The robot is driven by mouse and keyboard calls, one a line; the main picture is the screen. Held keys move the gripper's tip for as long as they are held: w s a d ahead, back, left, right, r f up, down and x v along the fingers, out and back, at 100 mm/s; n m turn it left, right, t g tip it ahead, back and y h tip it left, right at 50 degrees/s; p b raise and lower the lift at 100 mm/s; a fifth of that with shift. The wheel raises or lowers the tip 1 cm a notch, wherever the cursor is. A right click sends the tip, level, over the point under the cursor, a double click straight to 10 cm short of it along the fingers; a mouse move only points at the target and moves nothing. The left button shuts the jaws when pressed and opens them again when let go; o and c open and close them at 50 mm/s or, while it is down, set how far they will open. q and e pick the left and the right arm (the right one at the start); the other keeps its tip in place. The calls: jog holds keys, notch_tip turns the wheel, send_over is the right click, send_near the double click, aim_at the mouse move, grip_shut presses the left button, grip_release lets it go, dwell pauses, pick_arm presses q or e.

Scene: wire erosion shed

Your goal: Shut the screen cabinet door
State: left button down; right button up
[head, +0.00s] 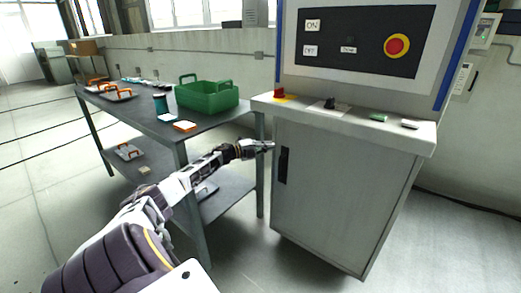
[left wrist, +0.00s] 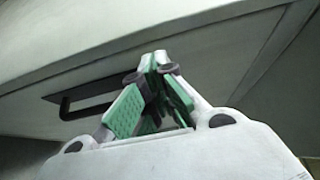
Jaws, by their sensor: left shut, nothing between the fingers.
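The screen cabinet (head: 390,195) stands right of centre in the head view. Its pale door (head: 320,205) has a black vertical handle (head: 283,165) near its left edge. The door looks flush or nearly so; I cannot tell whether a small gap is left. My left gripper (head: 270,146) is at the door's upper left, close to the handle. In the left wrist view the gripper (left wrist: 160,70) has its green-padded fingers together and empty, in front of the pale door (left wrist: 130,60), with the handle (left wrist: 85,103) beside it. Contact with the door is unclear. My right gripper is out of view.
A sloping console ledge (head: 350,118) with knobs and a red emergency button (head: 397,46) above it juts over the door. A dark workbench (head: 135,105) with a green crate (head: 207,96) stands left, close to my left arm. Floor right of the cabinet is clear.

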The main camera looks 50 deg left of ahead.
pick_arm(q)
jog(key=shift+d+v, duration=0.1)
jog(key=shift+v, duration=0.95)
jog(key=shift+d+v, duration=0.15)
jog(key=shift+v, duration=0.95)
jog(key=shift+s+f, duration=0.1)
jog(key=shift+s, duration=0.05)
jog(key=shift+f, duration=0.1)
